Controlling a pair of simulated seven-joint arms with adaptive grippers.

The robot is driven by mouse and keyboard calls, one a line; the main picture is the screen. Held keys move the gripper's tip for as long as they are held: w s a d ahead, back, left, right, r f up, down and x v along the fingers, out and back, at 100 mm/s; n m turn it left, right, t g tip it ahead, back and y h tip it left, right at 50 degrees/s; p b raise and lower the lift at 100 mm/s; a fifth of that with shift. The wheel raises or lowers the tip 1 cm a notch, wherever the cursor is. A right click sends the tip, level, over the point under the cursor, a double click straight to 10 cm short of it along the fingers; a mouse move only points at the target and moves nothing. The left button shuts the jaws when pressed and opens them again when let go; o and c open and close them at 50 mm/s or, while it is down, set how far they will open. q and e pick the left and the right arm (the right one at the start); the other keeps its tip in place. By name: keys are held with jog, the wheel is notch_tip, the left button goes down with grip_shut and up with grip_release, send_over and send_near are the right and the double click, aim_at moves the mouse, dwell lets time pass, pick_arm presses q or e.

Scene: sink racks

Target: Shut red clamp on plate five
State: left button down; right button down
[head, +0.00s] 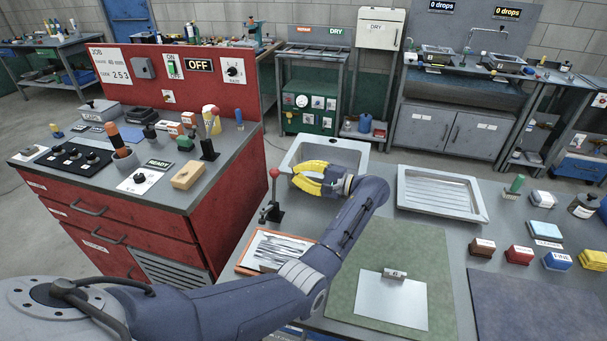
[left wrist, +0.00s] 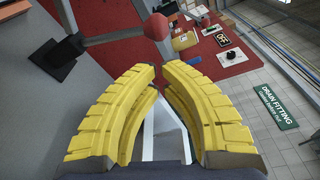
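A clamp-like lever with a red ball knob (head: 274,174) and a dark base stands on the grey bench, left of the sink. In the left wrist view a red ball (left wrist: 157,27) on a dark arm shows just beyond my fingertips, apart from them. My left gripper (head: 296,178) has yellow fingers pointing left over the sink's front edge, right of the knob. In the left wrist view its fingertips (left wrist: 160,70) are a little apart with nothing between them. A thin grey plate (head: 391,303) with a small tagged block lies on a green mat; its number is too small to read.
A steel sink (head: 292,155) lies behind my gripper, with a ribbed tray (head: 440,193) to the right. An orange-edged board (head: 247,250) lies in front of the lever. Several small blocks stand at right.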

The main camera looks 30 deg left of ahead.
aim_at(274, 175)
pick_arm(q)
jog(key=shift+s+a+f, duration=0.1)
jog(key=shift+s+a, duration=0.05)
jog(key=shift+a, duration=2.8)
jog(key=shift+s, duration=0.1)
jog(key=shift+s+d+r+n, duration=0.1)
jog(key=shift+s+r+n, duration=0.2)
jog(key=shift+n, duration=0.1)
jog(key=shift+s+r, duration=0.1)
jog(key=shift+s, duration=0.05)
jog(key=s+n, duration=0.1)
jog(key=s+r+n, duration=0.1)
jog(key=s+n, duration=0.1)
jog(key=shift+d+r+y, duration=0.15)
jog(key=shift+d+y, duration=0.15)
jog(key=shift+s+d+r+n, duration=0.1)
jog(key=shift+s+r+n, duration=0.05)
jog(key=shift+s+n, duration=0.45)
jog(key=shift+s+d+r+n, duration=0.1)
jog(key=shift+s+n, duration=0.35)
jog(key=shift+n, duration=0.25)
